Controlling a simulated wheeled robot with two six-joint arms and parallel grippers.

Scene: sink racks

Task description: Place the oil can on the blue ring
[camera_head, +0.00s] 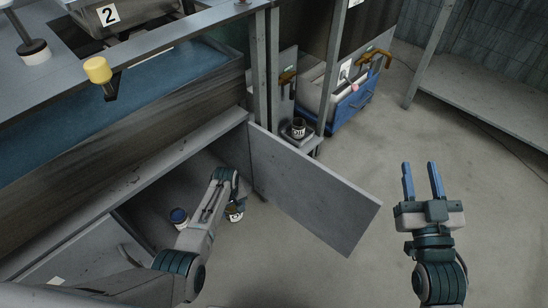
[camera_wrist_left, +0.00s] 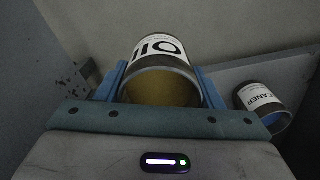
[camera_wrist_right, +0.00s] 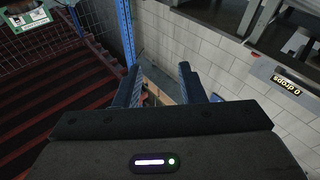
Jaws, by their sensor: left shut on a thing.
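The oil can (camera_wrist_left: 160,52), with a white label reading OIL and an open tan end, sits between the blue fingers of my left gripper (camera_wrist_left: 160,78). That gripper is shut on it. In the head view the can (camera_head: 236,214) is mostly hidden by my left arm, inside the open lower cabinet. My right gripper (camera_head: 422,184) is open and empty, over bare floor to the right of the cabinet door. I cannot make out a blue ring in any view.
The open door (camera_head: 310,190) sticks out between my arms.

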